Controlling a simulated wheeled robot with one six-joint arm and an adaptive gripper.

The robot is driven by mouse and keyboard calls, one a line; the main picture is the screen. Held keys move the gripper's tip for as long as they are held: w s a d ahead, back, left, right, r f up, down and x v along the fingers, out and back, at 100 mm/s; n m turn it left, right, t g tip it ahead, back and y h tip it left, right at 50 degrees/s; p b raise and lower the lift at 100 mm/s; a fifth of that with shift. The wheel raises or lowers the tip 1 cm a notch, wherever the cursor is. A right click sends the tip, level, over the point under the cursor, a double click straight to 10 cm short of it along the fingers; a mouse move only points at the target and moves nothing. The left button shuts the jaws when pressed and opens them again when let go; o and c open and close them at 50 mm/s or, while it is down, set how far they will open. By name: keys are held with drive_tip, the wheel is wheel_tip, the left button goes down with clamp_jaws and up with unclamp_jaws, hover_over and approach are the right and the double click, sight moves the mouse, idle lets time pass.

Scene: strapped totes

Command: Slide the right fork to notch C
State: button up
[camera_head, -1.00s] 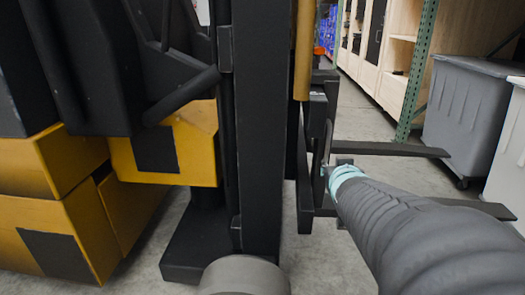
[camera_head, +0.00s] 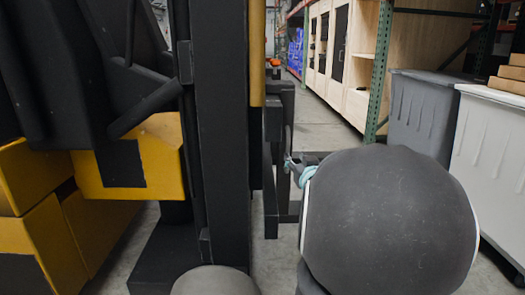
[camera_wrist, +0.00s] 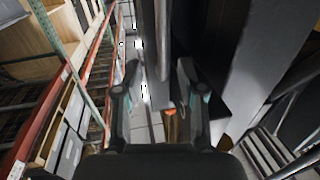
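The forklift's dark fork carriage (camera_head: 271,190) stands in front of the black mast (camera_head: 222,130) in the head view. A dark fork (camera_head: 312,156) reaches right from it and passes behind my arm. Another dark bar (camera_head: 288,218) shows lower down. Most of both forks is hidden, and notch marks cannot be made out. My gripper (camera_head: 293,164) is at the carriage's right side, close to an upright dark bar. In the wrist view my gripper (camera_wrist: 158,85) has its fingers apart, with a dark upright (camera_wrist: 150,45) beyond and between them. Contact cannot be told.
An orange knob (camera_head: 275,62) sits above the carriage. The yellow forklift body (camera_head: 135,165) fills the left. Grey bin (camera_head: 425,105) and white bin (camera_head: 490,150) stand right, before wooden shelving (camera_head: 335,60). Open floor (camera_head: 325,135) lies behind the carriage.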

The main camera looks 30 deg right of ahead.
sight(288, 150)
drive_tip(key=x, duration=0.7)
drive_tip(key=shift+w+a, duration=0.1)
drive_tip(key=shift+w, duration=0.1)
clamp_jaws()
